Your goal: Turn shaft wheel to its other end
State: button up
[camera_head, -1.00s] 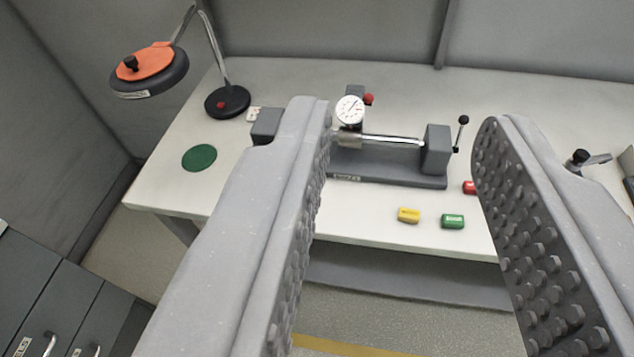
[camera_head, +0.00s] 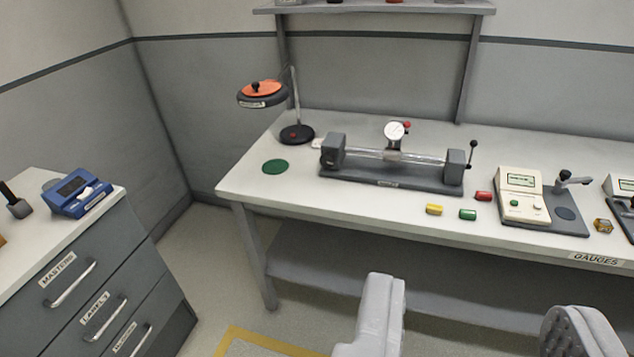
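The shaft bench (camera_head: 395,176) stands on the table with a polished shaft (camera_head: 420,158) between two grey end blocks and a round white dial gauge (camera_head: 394,132) above it. A thin crank with a dark knob (camera_head: 473,145) rises at the right block; I cannot tell whether this is the shaft wheel. My gripper (camera_head: 475,325) is open and empty, low in the picture in front of the table. Its fingers are well apart and touch nothing I can see.
A lamp (camera_head: 262,94) stands left, beside a green disc (camera_head: 275,166). A cream gauge unit (camera_head: 522,195) stands right. A drawer cabinet (camera_head: 80,270) is at the left; floor between is clear.

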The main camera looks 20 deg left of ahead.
aim_at(327, 160)
jog(key=z, duration=0.6)
jog(key=i, duration=2)
jog(key=u, duration=0.7)
